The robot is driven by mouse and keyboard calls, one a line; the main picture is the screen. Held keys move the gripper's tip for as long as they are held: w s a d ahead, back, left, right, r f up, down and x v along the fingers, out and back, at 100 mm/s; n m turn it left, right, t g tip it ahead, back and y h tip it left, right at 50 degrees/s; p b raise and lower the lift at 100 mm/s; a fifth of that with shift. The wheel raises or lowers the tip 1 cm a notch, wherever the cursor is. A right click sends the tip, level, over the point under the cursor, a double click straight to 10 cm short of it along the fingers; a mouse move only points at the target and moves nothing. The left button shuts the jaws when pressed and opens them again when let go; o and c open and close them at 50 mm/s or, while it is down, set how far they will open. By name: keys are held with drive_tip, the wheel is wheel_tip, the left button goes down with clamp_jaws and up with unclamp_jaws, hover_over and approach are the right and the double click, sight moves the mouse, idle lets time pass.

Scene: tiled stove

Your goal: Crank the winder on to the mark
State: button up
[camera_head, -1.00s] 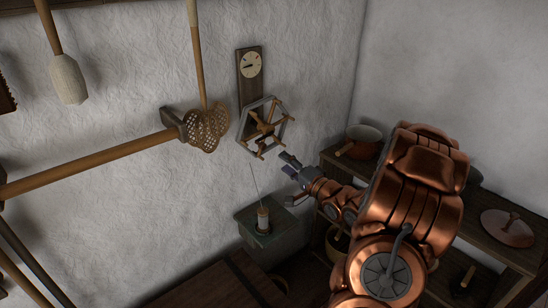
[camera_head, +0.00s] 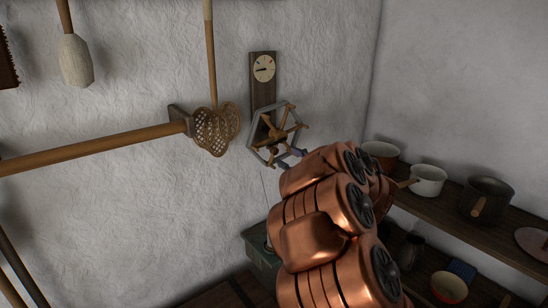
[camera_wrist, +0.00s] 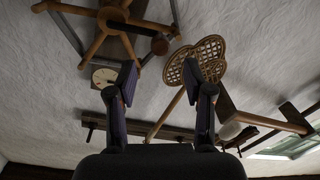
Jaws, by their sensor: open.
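The winder (camera_head: 277,135) is a wooden spoked wheel with a grey rim, mounted on the wall. In the wrist view its spokes and a round knob (camera_wrist: 160,46) show at the top, beyond my fingers. The dial (camera_head: 264,69), pale with a dark pointer and a small red mark, sits above it on a dark board; the pointer points left. My gripper (camera_wrist: 165,80) is open and empty, its two dark fingers apart. In the head view it is mostly hidden behind my copper arm, just below the winder's lower right. A thin thread (camera_head: 265,190) runs down below the winder.
A woven beater (camera_head: 215,130) hangs left of the winder, with a wooden pole (camera_head: 95,150) reaching left. Shelves (camera_head: 450,221) with pots stand at right. A greenish box (camera_head: 259,252) is below, partly hidden by my arm.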

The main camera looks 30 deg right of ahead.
sight(276, 152)
drive_tip(key=shift+w+a+p, duration=0.25)
drive_tip(key=shift+w+p, duration=0.2)
drive_tip(key=shift+w, duration=1.45)
drive_tip(key=shift+w+a+p, duration=0.2)
drive_tip(key=shift+w+p, duration=0.2)
drive_tip(key=shift+w, duration=1.45)
clamp_jaws()
